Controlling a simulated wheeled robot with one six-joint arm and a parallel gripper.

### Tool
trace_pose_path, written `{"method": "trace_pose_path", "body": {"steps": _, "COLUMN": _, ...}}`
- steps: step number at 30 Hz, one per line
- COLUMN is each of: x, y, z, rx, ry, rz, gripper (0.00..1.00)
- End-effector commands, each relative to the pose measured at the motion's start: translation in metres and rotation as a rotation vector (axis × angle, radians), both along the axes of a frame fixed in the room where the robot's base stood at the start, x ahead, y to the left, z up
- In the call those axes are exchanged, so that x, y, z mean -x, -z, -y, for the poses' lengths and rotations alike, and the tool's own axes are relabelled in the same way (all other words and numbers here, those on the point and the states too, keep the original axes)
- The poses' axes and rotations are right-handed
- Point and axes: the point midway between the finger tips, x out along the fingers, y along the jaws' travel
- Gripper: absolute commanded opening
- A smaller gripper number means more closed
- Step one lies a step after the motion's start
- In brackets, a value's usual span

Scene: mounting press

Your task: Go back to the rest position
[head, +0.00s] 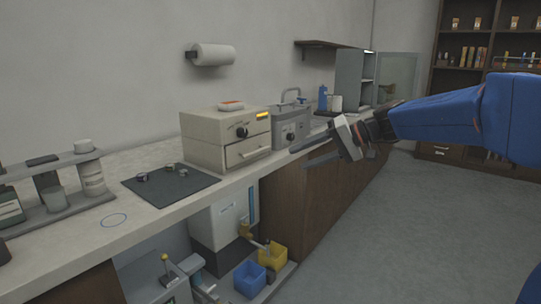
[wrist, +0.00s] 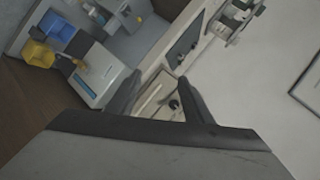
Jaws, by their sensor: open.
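My blue arm reaches in from the right in the head view, and my gripper (head: 299,157) hangs over the floor side of the counter's front edge, in front of the grey machine (head: 291,128). Its two dark fingers are apart and nothing shows between them. In the wrist view my gripper (wrist: 160,77) also shows open, with the beige box's (wrist: 158,98) handle and knob seen beyond the fingers. No object is held.
The beige box (head: 198,151) stands on the counter (head: 143,218), beside a dark mat (head: 150,191) with small round parts. A rack (head: 70,208) holds bottles at left. Yellow (head: 272,258) and blue (head: 249,280) bins sit below. The floor (head: 400,235) at right is clear.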

Motion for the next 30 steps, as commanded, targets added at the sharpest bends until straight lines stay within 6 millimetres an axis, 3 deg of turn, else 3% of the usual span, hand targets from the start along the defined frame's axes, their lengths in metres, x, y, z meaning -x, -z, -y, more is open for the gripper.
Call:
{"method": "trace_pose_path", "body": {"steps": 3, "x": 0.045, "y": 0.018, "z": 0.009, "rx": 0.101, "ry": 0.013, "rz": -0.025, "gripper": 0.47}}
{"method": "trace_pose_path", "body": {"steps": 15, "x": 0.179, "y": 0.092, "z": 0.061, "rx": 0.440, "ry": 0.095, "rz": -0.079, "gripper": 0.47}}
{"method": "trace_pose_path", "body": {"steps": 24, "x": 0.266, "y": 0.148, "z": 0.114, "rx": 0.684, "ry": 0.175, "rz": -0.070, "gripper": 0.47}}
{"method": "trace_pose_path", "body": {"steps": 30, "x": 0.314, "y": 0.184, "z": 0.150, "rx": 0.833, "ry": 0.233, "rz": -0.041, "gripper": 0.47}}
